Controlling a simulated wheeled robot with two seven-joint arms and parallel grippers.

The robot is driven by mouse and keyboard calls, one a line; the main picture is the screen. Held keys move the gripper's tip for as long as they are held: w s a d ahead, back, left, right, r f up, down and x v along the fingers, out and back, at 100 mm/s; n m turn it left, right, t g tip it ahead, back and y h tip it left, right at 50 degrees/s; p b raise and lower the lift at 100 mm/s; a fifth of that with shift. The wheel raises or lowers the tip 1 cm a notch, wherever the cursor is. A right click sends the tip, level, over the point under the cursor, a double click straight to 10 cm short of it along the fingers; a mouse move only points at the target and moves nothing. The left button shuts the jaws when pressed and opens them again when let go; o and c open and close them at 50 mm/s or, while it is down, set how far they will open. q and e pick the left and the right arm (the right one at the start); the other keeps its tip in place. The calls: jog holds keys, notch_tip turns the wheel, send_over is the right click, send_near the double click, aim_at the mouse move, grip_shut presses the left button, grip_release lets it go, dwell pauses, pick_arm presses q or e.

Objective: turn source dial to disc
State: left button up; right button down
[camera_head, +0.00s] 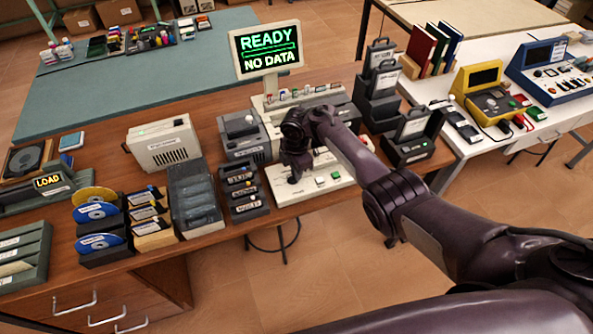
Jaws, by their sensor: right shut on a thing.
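My right arm reaches in from the right across the desk. My right gripper (294,176) points down at the left part of a cream control panel (283,194). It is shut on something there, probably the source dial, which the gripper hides. I cannot read the dial's setting or any labels around it. Green and white buttons (320,181) show on the panel just right of the gripper. My left gripper is not in view.
Left of the panel stand a labelled black rack (243,190), a grey clear-lidded box (193,196), and a disc rack (98,226). A grey drive unit (243,136) stands behind. Black cases (412,135) crowd the right. A white table (488,148) holds a yellow device (487,92).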

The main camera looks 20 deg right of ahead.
dwell(0.4)
jog(key=c, duration=1.4)
grip_release()
jog(key=shift+c, duration=0.2)
notch_tip(320, 180, up, 8)
jog(key=shift+f+p, duration=0.15)
jog(key=shift+p, duration=0.65)
